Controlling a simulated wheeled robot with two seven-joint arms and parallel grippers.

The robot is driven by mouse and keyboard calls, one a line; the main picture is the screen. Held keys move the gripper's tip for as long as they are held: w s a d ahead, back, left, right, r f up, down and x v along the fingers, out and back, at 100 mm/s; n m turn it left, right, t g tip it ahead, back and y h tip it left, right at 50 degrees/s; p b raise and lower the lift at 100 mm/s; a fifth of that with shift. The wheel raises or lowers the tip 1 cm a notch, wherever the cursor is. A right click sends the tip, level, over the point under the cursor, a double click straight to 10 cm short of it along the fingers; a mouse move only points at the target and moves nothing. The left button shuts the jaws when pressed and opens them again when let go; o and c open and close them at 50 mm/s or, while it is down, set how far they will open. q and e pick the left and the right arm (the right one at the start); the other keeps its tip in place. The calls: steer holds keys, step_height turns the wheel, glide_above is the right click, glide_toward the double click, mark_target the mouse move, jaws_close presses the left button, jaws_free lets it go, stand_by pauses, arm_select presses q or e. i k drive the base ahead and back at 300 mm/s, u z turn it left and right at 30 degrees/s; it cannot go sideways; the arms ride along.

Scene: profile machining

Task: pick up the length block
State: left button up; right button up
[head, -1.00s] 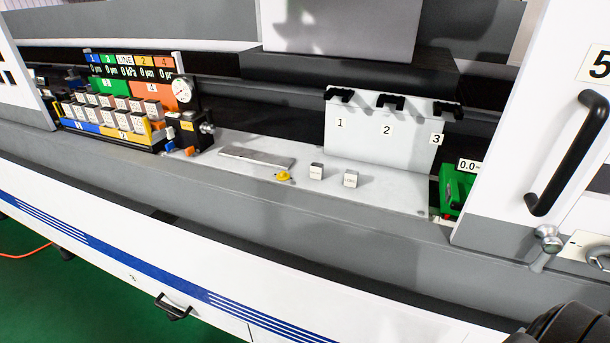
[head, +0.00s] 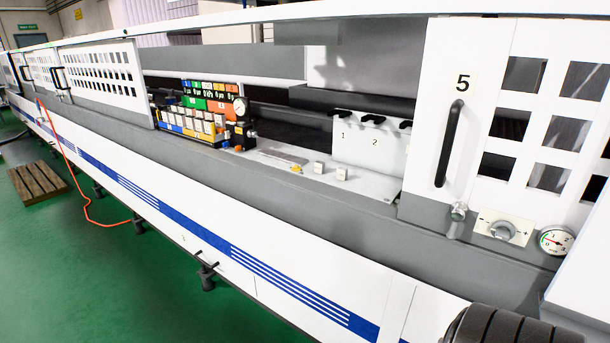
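Two small pale blocks stand on the light shelf (head: 372,187) inside the machine's opening. One block (head: 319,169) is on the left and the other block (head: 341,174) is just to its right, with a gap between them. Their labels are too small to read here, so I cannot tell which is the length block. Neither gripper is in view. A dark ribbed part at the lower right corner seems to be part of my arm.
A coloured rack of labelled blocks (head: 195,125) stands left of the shelf. A numbered white plate (head: 358,143) stands behind. The white door 5 (head: 460,130) bounds the opening on the right.

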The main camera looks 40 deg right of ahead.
mark_target(319, 166)
steer(key=z, duration=0.5)
steer(key=i, duration=0.65)
steer(key=z, duration=0.7)
